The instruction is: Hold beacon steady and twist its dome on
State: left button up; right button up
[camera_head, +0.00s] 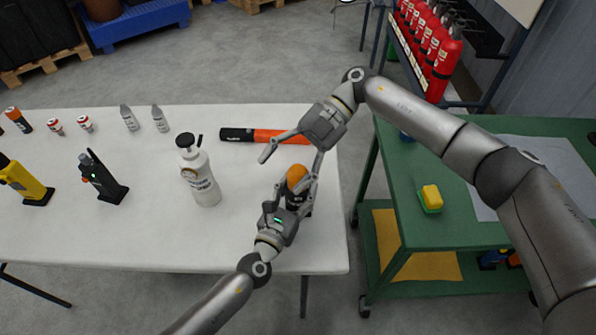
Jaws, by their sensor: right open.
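The beacon has a dark body (293,202) and stands near the right end of the white table. Its orange dome (297,174) sits on top; I cannot tell how tightly it is seated. My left gripper (294,187) comes from the front with a finger on each side of the beacon and appears shut on its body, hiding much of it. My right gripper (290,164) comes from the upper right. It is open and empty, with its fingers spread just above and around the orange dome; contact cannot be made out.
A white bottle (201,178), an orange-and-black cylinder (264,136), a black handheld device (101,178) and small bottles (129,118) stand or lie on the white table (150,240). A green cart (430,225) with a yellow sponge (432,197) is at right.

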jog(key=n+h, duration=0.2)
notch_tip(320, 180, up, 3)
jog(key=n+t+h, duration=0.7)
jog(key=n, duration=0.2)
send_over(298, 168)
jog(key=shift+s+a+f, duration=0.1)
jog(key=shift+s+a, duration=0.05)
jog(key=shift+s, duration=0.3)
jog(key=shift+w+r+t, duration=0.2)
jog(key=shift+w+t, duration=0.15)
jog(key=shift+t, duration=0.05)
notch_tip(298, 168, down, 12)
jog(key=shift+r, duration=0.15)
